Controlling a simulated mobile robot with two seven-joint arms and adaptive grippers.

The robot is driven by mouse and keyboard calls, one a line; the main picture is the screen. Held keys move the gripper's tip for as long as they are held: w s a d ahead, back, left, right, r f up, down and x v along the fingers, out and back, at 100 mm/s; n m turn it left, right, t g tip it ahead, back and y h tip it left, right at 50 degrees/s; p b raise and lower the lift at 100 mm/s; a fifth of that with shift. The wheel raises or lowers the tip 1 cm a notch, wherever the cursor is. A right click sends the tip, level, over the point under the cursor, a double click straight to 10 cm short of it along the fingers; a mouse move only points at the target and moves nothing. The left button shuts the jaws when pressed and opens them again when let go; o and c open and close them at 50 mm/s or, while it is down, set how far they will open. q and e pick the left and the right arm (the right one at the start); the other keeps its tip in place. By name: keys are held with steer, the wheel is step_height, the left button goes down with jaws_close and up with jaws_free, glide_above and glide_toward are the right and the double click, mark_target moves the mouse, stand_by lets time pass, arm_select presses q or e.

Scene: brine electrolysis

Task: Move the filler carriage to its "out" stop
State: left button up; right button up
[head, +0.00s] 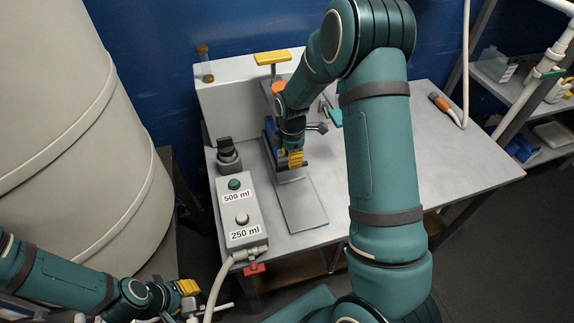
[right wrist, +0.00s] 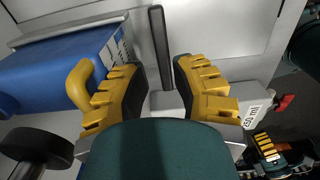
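The filler stands on the grey table, with a blue body (head: 270,132) and a pale metal plate (head: 302,207) in front. I cannot tell which part is the carriage. My right gripper (head: 294,158) is low at the filler and hides part of it. In the right wrist view its yellow fingers (right wrist: 160,82) are apart. A dark upright bar (right wrist: 159,45) shows in line with the gap, not visibly gripped. The blue body (right wrist: 60,78) with scale marks lies left of the fingers. My left gripper (head: 188,288) is low at the left, away from the table; its opening is unclear.
A control box (head: 237,208) with green and white buttons, marked 500 ml and 250 ml, stands left of the filler. A black knob (head: 227,152) is behind it. A yellow handle (head: 272,58) rises at the back. The right side of the table is mostly clear.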

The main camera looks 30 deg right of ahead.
mark_target(292, 178)
steer(key=f, duration=0.3)
steer(key=f+b, duration=0.1)
steer(key=f, duration=0.2)
steer(key=shift+s+f, duration=0.2)
steer(key=shift+f, duration=0.1)
steer(key=shift+c, duration=0.3)
jaws_close()
